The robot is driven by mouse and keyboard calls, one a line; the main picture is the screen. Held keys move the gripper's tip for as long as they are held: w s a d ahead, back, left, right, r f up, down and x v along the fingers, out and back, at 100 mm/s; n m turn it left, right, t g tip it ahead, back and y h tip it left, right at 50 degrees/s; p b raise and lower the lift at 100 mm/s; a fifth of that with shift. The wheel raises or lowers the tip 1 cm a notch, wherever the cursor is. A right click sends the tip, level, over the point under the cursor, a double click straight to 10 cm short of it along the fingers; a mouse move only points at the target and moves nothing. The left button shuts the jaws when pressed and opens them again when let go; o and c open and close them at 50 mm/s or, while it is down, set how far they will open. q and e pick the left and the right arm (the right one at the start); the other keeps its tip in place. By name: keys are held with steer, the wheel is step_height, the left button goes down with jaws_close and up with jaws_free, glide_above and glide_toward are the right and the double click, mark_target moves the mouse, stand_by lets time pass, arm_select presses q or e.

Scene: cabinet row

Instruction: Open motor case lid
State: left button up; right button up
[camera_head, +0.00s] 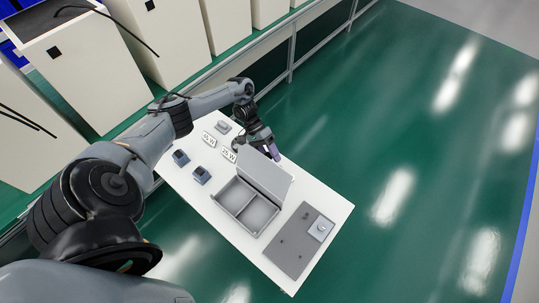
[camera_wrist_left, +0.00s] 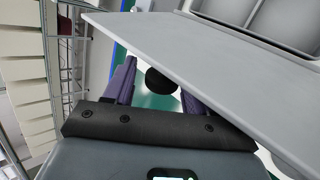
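The grey motor case (camera_head: 247,207) sits on the white table with two compartments exposed. Its flat lid (camera_head: 265,172) stands raised and tilted at the back side of the case. My left gripper (camera_head: 272,152) is just behind the lid's raised edge. In the left wrist view the gripper's purple fingers (camera_wrist_left: 158,80) are spread apart with nothing seen clamped between them. The lid also shows there (camera_wrist_left: 215,75), slanting across and hiding part of the right finger. I cannot tell whether that finger touches the lid. My right gripper is not in view.
The white table (camera_head: 325,213) also holds a grey plate with a small light part (camera_head: 320,229) at right, two dark blocks (camera_head: 201,175), white labels (camera_head: 228,153) and a small grey part (camera_head: 222,127). Cream cabinets (camera_head: 175,35) line the back. Green floor lies open at right.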

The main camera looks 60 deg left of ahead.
arm_select(q)
steer(key=shift+a, duration=0.1)
steer(key=b+v, duration=0.3)
steer(key=v, duration=0.7)
steer(key=shift+a+r, duration=0.25)
stand_by(0.5)
